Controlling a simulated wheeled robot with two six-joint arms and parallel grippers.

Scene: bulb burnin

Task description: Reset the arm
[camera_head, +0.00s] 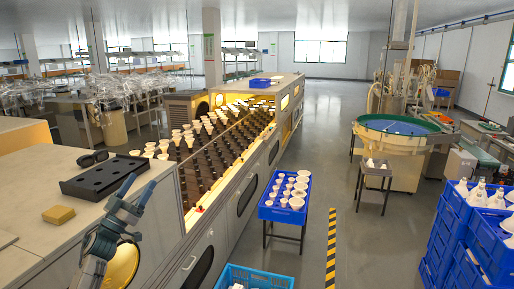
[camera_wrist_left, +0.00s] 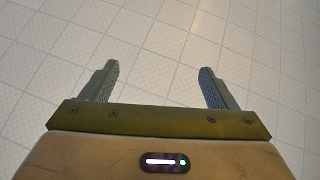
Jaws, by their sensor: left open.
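My left arm comes up from the lower left in the head view, and its gripper (camera_head: 133,192) is raised in front of the pale cabinet top. The left wrist view shows the two fingers of this gripper (camera_wrist_left: 160,85) wide apart, with nothing between them. Only a pale tiled surface shows beyond the fingers. My right gripper is not seen in either view.
A black tray (camera_head: 105,178) and a yellow block (camera_head: 58,215) lie on the cabinet top. A long machine with rows of bulbs (camera_head: 215,135) runs behind. A blue tray of white bulbs (camera_head: 283,214) stands on a small table. Blue crates (camera_head: 465,225) are stacked right. Grey floor (camera_head: 375,235) between is clear.

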